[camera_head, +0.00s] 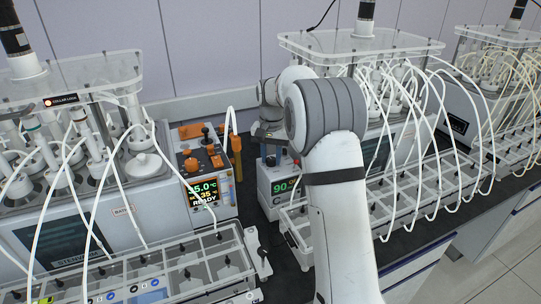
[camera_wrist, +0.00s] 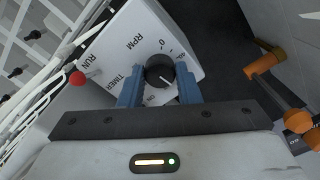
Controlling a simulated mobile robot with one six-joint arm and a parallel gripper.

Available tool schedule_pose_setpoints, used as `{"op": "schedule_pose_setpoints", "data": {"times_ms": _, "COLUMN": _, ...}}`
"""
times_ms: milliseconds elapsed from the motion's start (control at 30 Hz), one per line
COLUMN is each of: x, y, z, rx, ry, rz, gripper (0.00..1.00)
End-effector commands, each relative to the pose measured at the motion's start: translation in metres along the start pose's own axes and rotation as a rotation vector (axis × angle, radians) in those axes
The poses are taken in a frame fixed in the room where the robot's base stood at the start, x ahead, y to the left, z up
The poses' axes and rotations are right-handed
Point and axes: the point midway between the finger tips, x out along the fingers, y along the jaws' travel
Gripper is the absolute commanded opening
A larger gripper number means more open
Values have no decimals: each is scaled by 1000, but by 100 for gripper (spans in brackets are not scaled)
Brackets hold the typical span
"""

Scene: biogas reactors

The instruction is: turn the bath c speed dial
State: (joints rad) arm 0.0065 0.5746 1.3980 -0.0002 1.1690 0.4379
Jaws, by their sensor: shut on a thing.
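The speed dial (camera_wrist: 160,72) is a round black knob with a white pointer line, on the white face of a control box (camera_wrist: 112,48). In the wrist view, printing around it includes RPM, TIMER, RUN and a 0; the pointer points to the lower right of the picture. My gripper (camera_wrist: 160,78) is shut on the dial, one blue finger on each side.
A red knob (camera_wrist: 77,78) sits near RUN. Orange-handled parts (camera_wrist: 264,64) stand to the right in the wrist view. At left in the head view is another bath with a READY display (camera_head: 204,193). Tubes and bottle racks (camera_head: 430,195) crowd the right side.

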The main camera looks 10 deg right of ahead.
Motion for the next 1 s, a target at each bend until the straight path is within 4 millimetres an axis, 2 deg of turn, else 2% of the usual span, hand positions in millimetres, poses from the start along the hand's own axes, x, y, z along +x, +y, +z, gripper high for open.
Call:
{"op": "schedule_pose_setpoints", "data": {"times_ms": 333, "x": 1, "y": 0, "z": 0, "rx": 126, "ry": -2, "rz": 1, "gripper": 7}}
{"op": "schedule_pose_setpoints", "data": {"times_ms": 833, "x": 1, "y": 0, "z": 0, "rx": 145, "ry": -2, "rz": 1, "gripper": 7}}
{"op": "schedule_pose_setpoints", "data": {"times_ms": 867, "x": 1, "y": 0, "z": 0, "rx": 145, "ry": -2, "rz": 1, "gripper": 31}}
{"op": "schedule_pose_setpoints", "data": {"times_ms": 1000, "x": 1, "y": 0, "z": 0, "rx": 145, "ry": -1, "rz": 1, "gripper": 42}}
